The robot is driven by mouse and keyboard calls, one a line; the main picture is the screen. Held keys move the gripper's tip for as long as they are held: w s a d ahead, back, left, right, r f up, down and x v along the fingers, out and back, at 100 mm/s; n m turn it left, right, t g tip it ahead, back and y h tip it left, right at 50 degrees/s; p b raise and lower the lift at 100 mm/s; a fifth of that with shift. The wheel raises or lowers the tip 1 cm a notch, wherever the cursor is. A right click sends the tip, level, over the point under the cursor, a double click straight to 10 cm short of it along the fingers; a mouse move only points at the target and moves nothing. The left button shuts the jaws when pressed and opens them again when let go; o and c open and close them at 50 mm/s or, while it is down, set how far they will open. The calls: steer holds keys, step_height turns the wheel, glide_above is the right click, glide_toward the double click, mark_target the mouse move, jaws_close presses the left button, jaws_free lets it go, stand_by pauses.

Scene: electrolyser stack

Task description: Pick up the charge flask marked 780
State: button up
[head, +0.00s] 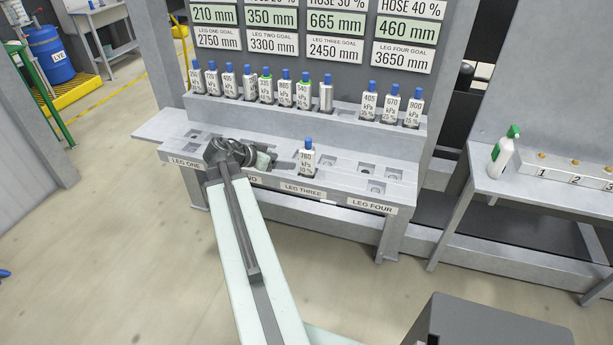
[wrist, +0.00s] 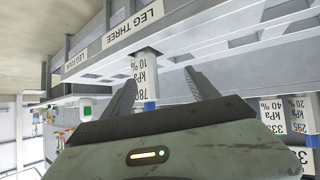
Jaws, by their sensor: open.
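The charge flask marked 780 (head: 307,160) is white with a blue cap. It stands upright on the lower bench ledge, behind the LEG THREE label. In the wrist view, which is upside down, the flask (wrist: 146,72) shows between the finger directions, nearer the left finger, with its blue cap downward in the picture. My gripper (wrist: 160,76) is open and empty, its two fingers apart. Whether the fingertips reach around the flask I cannot tell. In the head view my gripper (head: 262,160) is left of the flask, partly hidden by my wrist.
Several similar flasks (head: 285,92) stand in a row on the raised shelf behind. The lower ledge (head: 345,168) has empty square sockets right of the flask. A side table (head: 540,190) at the right holds a green-capped bottle (head: 503,150).

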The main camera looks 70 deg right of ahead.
mark_target(303, 156)
steer(key=s+d, duration=0.1)
steer(key=s+d+m+g, duration=0.1)
steer(key=s, duration=0.1)
steer(key=s+d+r+m, duration=0.1)
steer(key=s, duration=0.1)
steer(key=shift+s+d+h, duration=0.25)
steer(key=shift+d+h, duration=0.05)
steer(key=shift+d, duration=0.1)
steer(key=shift+b+x, duration=0.85)
steer(key=shift+x, duration=0.4)
steer(key=b+x, duration=0.2)
steer(key=x, duration=0.3)
steer(key=shift+d+f, duration=0.1)
steer(key=shift+d, duration=0.05)
jaws_close()
